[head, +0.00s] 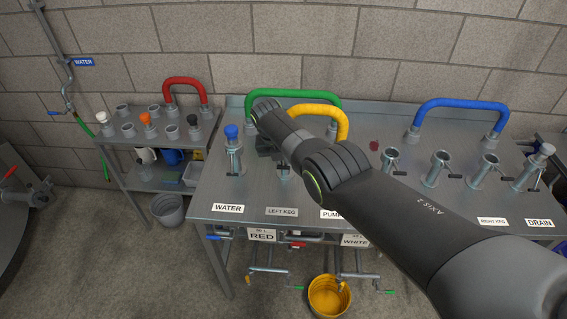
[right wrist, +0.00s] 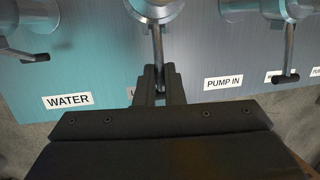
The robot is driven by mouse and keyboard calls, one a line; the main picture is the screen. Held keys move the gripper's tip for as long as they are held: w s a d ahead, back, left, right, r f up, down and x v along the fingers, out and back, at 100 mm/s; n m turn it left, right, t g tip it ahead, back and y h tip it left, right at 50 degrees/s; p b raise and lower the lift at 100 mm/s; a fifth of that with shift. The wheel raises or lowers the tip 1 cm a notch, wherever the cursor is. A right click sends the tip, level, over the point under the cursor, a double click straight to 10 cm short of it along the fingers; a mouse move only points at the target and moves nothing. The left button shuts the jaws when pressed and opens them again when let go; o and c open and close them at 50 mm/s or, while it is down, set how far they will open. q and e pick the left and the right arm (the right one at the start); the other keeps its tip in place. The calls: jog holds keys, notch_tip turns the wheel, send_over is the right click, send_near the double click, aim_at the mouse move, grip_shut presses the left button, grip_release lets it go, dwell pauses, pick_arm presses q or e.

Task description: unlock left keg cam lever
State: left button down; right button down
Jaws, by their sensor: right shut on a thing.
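The left keg cam lever (right wrist: 158,45) is a thin metal bar running down from the round port (right wrist: 152,8) at the top of the right wrist view. My right gripper (right wrist: 159,88) is shut on the lever near its lower end. The gripper covers most of the label below. In the head view the left keg label (head: 283,212) shows on the bench front, and my right arm hides most of that port and the lever. My left gripper is in neither view.
The water port (head: 234,155) with a blue cap stands just left. A yellow hose bend (head: 325,109) and a green one (head: 292,94) rise close behind my arm. Other ports with levers line the steel bench (head: 215,190). A yellow bucket (head: 316,305) is on the floor.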

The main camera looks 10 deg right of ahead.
jog(key=shift+w+r, duration=0.1)
dwell(0.7)
jog(key=c, duration=1.5)
grip_release()
jog(key=shift+w+p+v, duration=0.1)
jog(key=shift+p+v, duration=2.75)
jog(key=shift+v, duration=1.45)
jog(key=shift+w+p+v, duration=0.15)
jog(key=shift+p+v, duration=2.65)
jog(key=shift+v, duration=1.55)
jog(key=shift+d, duration=0.15)
